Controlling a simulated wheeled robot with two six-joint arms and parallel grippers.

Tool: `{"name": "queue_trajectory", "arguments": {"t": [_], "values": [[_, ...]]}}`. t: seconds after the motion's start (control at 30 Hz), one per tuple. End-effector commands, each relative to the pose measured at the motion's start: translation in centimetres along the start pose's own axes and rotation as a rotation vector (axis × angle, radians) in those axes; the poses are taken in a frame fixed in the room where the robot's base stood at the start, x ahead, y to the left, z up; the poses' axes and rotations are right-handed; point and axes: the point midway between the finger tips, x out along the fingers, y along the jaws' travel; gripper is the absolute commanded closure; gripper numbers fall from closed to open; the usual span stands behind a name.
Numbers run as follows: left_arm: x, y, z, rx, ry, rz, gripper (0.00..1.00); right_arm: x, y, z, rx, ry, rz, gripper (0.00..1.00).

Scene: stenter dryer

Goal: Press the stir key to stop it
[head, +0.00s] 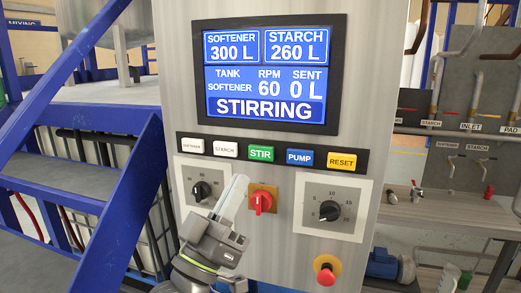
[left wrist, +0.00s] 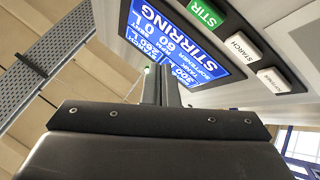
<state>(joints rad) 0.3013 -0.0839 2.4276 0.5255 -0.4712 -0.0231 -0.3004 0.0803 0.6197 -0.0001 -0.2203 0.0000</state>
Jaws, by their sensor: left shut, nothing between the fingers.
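The green STIR key (head: 261,153) sits in the middle of the key row below the screen. It also shows in the left wrist view (left wrist: 204,13), near the top. The screen (head: 269,72) reads STIRRING, tank SOFTENER, 60 RPM, 0 L sent. My left gripper (head: 236,184) is shut and empty, in front of the panel below the key row. Its fingertips are below and left of the STIR key, and I cannot tell their distance from the panel. In the left wrist view the closed fingers (left wrist: 162,84) point up toward the screen. My right gripper is not in view.
The row also holds SOFTENER (head: 191,146), STARCH (head: 225,149), PUMP (head: 300,158) and RESET (head: 342,161) keys. Below are two dials (head: 329,209), a red switch (head: 262,202) and a red stop button (head: 326,270). Blue stairs (head: 75,150) stand left; pipes and valves stand right.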

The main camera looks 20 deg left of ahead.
Motion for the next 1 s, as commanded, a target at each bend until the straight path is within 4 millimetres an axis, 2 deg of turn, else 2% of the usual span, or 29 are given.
{"name": "queue_trajectory", "arguments": {"t": [0.13, 0.53, 1.0], "values": [[0.1, 0.5, -0.8, -0.003, 0.02, 0.012, 1.0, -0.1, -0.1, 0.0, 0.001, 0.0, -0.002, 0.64], [0.6, 0.1, -0.4, -0.003, 0.017, 0.01, 1.0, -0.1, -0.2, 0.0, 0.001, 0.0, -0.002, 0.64], [4.8, -2.9, 2.7, -0.002, 0.018, 0.01, 1.0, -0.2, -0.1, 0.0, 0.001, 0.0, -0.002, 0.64]]}}
